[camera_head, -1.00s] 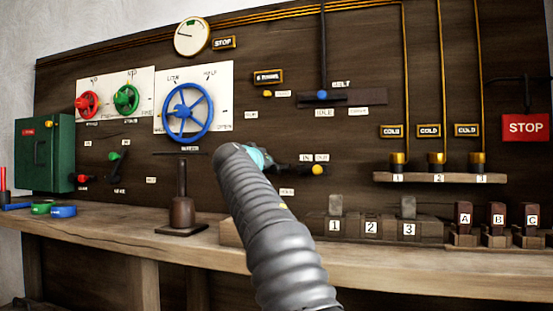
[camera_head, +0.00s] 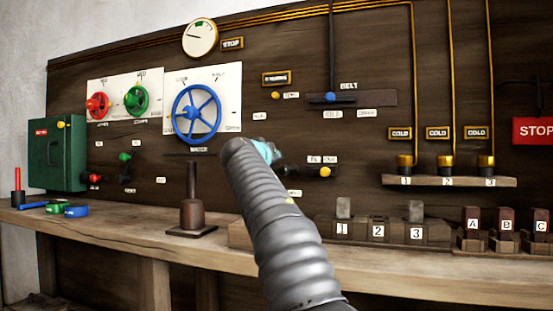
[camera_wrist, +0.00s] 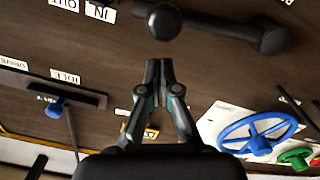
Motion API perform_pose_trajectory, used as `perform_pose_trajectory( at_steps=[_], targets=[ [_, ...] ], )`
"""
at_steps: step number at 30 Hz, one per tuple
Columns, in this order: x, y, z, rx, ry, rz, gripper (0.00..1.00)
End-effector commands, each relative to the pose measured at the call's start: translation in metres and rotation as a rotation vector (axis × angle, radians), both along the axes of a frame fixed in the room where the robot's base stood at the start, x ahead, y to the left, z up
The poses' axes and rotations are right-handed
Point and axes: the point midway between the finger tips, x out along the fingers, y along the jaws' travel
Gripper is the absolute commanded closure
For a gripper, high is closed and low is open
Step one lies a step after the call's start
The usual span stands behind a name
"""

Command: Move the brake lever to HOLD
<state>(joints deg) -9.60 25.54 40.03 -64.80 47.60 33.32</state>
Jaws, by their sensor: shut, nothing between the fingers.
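No label reading HOLD or BRAKE is legible, so I cannot tell for sure which handle is the brake lever. In the wrist view, a dark lever with a round black knob (camera_wrist: 164,20) lies just beyond my gripper (camera_wrist: 159,64), near the IN label (camera_wrist: 99,11) and OUT label. The fingers are shut, empty and apart from the knob in the picture; I cannot judge the depth. In the head view my gripper (camera_head: 272,154) is in front of the panel's middle, its fingers partly hidden. A yellow-knobbed control (camera_head: 325,172) shows just right of it.
A blue handwheel (camera_head: 197,113) is left of my gripper. The blue-knobbed belt lever (camera_head: 330,97) is above right. A dark upright handle (camera_head: 192,205) stands on the bench (camera_head: 120,232). Numbered blocks (camera_head: 378,229) sit at the right. Cups (camera_head: 445,162) sit on a shelf.

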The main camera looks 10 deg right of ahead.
Motion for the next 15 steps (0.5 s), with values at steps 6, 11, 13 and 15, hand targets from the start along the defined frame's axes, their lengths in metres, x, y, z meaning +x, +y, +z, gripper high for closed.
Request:
perform_pose_trajectory(
  at_steps=[6,11,13,15],
  targets=[
    [-0.012,0.017,0.011,0.001,0.000,0.009,1.00],
    [-0.032,0.030,0.011,0.001,-0.003,0.008,1.00],
    [-0.042,0.035,0.011,0.001,-0.002,0.008,1.00],
    [-0.052,0.041,0.011,-0.001,-0.001,0.008,1.00]
  ],
)
